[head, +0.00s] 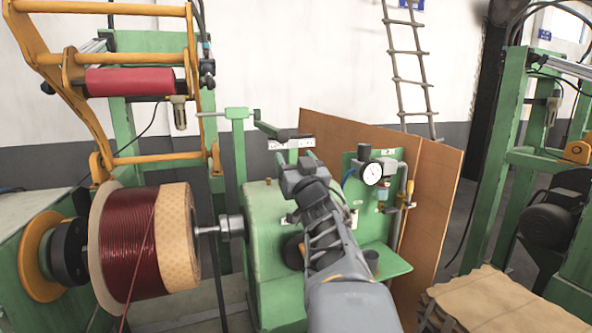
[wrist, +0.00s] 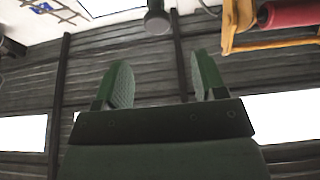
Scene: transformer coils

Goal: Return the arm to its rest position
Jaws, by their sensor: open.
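My grey arm (head: 335,235) rises from the bottom of the head view, bent, in front of the green winding machine (head: 265,230). My gripper shows clearly in the wrist view (wrist: 163,80), with its two green-edged fingers apart and nothing between them. In the head view its fingers are hard to make out at the arm's dark upper end. The wrist view faces a dark ribbed wall or roof and bright window strips.
A coil of dark red wire (head: 128,245) sits on the machine's shaft at left. A yellow frame with a red roller (head: 135,82) stands above it. A pressure gauge (head: 372,173) and brown board (head: 440,200) are close right of the arm. Stacked brown sheets (head: 485,305) lie lower right.

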